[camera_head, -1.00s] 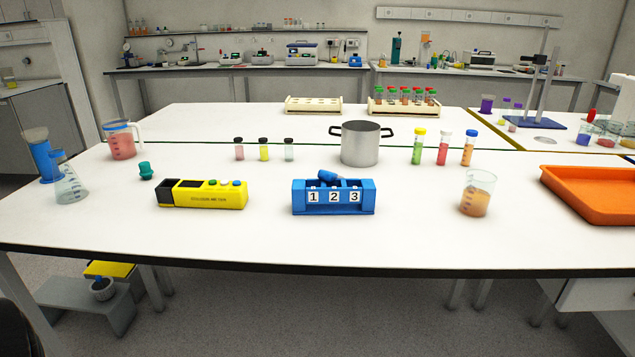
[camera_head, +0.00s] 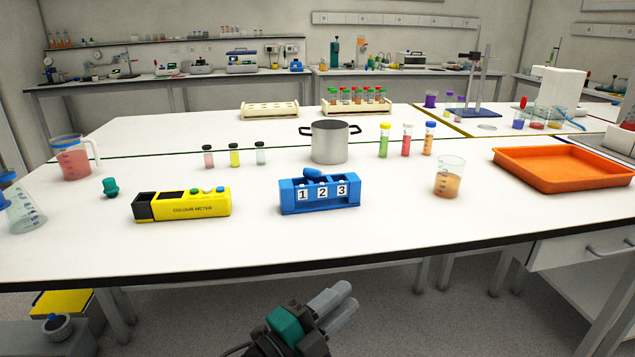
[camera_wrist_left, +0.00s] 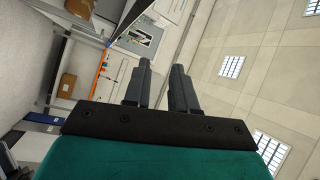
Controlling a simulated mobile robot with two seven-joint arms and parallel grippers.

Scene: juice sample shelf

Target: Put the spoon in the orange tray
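The orange tray (camera_head: 565,168) lies flat on the right of the white table in the head view, and looks empty. I cannot make out a spoon in either view. The inside of the grey pot (camera_head: 330,144) is mostly hidden by its wall. My left gripper (camera_head: 343,302) is low in front of the table's front edge, well apart from the tray. In the left wrist view its two fingers (camera_wrist_left: 161,78) show a narrow gap with nothing between them. My right gripper is not in view.
A blue 1-2-3 rack (camera_head: 320,194), a yellow colour meter (camera_head: 182,205) and a beaker of orange liquid (camera_head: 448,178) stand near the front. Capped vials (camera_head: 406,140) stand beside the pot. A red-liquid jug (camera_head: 73,158) is at the left. The front strip of table is clear.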

